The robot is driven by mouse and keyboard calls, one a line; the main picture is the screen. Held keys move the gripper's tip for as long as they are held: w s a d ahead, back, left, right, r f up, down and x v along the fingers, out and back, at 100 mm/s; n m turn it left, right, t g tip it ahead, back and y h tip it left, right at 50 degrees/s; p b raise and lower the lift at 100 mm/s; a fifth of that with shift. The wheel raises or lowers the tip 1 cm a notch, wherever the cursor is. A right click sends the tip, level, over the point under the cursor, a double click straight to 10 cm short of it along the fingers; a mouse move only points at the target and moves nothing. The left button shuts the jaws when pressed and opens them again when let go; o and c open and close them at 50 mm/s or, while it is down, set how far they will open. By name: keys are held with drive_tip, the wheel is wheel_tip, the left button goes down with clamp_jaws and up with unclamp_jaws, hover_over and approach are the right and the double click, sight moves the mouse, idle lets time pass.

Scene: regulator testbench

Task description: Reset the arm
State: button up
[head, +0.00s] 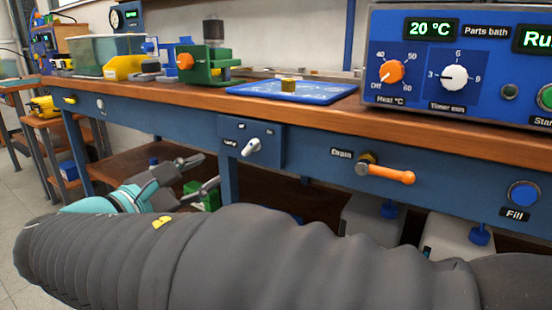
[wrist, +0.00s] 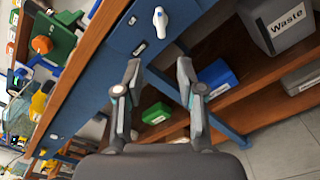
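My arm crosses the lower part of the head view in a dark sleeve. My gripper (head: 205,175) is in front of the bench's blue apron, left of a white lever switch (head: 251,147). In the wrist view my gripper (wrist: 160,75) has its two fingers spread apart with nothing between them. The switch (wrist: 160,20) shows beyond the fingertips there, on the blue panel. The fingers appear apart from the bench.
The wooden bench top (head: 230,93) carries a blue mat (head: 315,95), a green fixture (head: 208,65) and a parts bath (head: 460,60). An orange drain handle (head: 388,174) sticks out of the apron. A waste container (wrist: 282,25) stands on a lower shelf.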

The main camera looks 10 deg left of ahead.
wheel_tip(320, 180, down, 11)
drive_tip(key=s+g+y, duration=0.2)
drive_tip(key=g, duration=0.2)
drive_tip(key=s+d+f+m+g+y+p, duration=0.25)
drive_tip(key=d+f+m+g, duration=0.4)
drive_tip(key=d, duration=0.55)
drive_tip(key=s+d+r+m+p, duration=0.2)
drive_tip(key=d+m, duration=0.3)
drive_tip(key=d, duration=0.3)
drive_tip(key=s+d+r+m+y+p, duration=0.1)
drive_tip(key=s+d+r+m+p, duration=0.1)
drive_tip(key=d+m, duration=0.4)
drive_tip(key=s+d+r+m+y+p, duration=0.1)
drive_tip(key=s+d+r+m+p, duration=0.1)
drive_tip(key=d, duration=0.8)
drive_tip(key=r+m+p, duration=0.1)
drive_tip(key=m+p, duration=0.1)
drive_tip(key=m, duration=0.1)
drive_tip(key=shift+s+d, duration=0.25)
drive_tip(key=shift+d, duration=0.05)
